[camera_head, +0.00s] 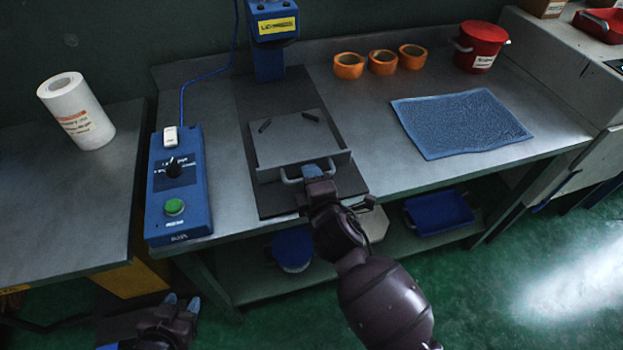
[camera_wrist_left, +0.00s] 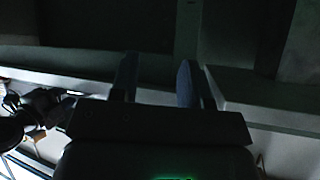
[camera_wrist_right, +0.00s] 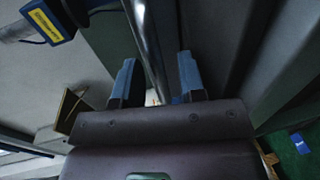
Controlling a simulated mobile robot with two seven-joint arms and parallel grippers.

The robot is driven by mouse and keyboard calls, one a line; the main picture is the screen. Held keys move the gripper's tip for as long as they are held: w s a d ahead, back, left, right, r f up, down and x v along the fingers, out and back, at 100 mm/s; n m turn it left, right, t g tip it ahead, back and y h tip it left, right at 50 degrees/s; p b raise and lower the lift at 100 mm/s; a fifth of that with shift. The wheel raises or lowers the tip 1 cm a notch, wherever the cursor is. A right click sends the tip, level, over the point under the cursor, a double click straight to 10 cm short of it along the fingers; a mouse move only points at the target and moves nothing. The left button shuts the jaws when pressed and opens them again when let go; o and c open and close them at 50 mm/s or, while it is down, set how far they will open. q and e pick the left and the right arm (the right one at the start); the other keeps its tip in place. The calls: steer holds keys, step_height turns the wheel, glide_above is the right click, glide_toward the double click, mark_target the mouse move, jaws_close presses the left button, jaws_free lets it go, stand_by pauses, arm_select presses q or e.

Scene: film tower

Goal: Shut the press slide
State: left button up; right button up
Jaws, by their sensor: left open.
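The press slide (camera_head: 287,137) is a grey plate with an upright front wall and a bar handle (camera_head: 292,179). It lies on a dark base plate on the bench, in front of the blue press (camera_head: 272,40). My right gripper (camera_head: 314,172) is at the right part of the handle and hides some of it. In the right wrist view the metal handle bar (camera_wrist_right: 152,45) runs between the two blue-tipped fingers (camera_wrist_right: 158,75), with gaps at both sides. My left gripper (camera_head: 182,302) is open and empty, low at the left, away from the slide.
A blue control box (camera_head: 178,190) with a green button stands left of the slide. A blue cloth (camera_head: 460,122), orange rolls (camera_head: 382,62) and a red bucket (camera_head: 480,45) are on the right. A white roll (camera_head: 76,112) stands on the left table. The bench between slide and cloth is clear.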

steer(key=shift+s, duration=0.1)
steer(key=shift+s+d+r, duration=0.15)
steer(key=shift+s, duration=0.15)
steer(key=p+v, duration=0.1)
steer(key=v, duration=0.9)
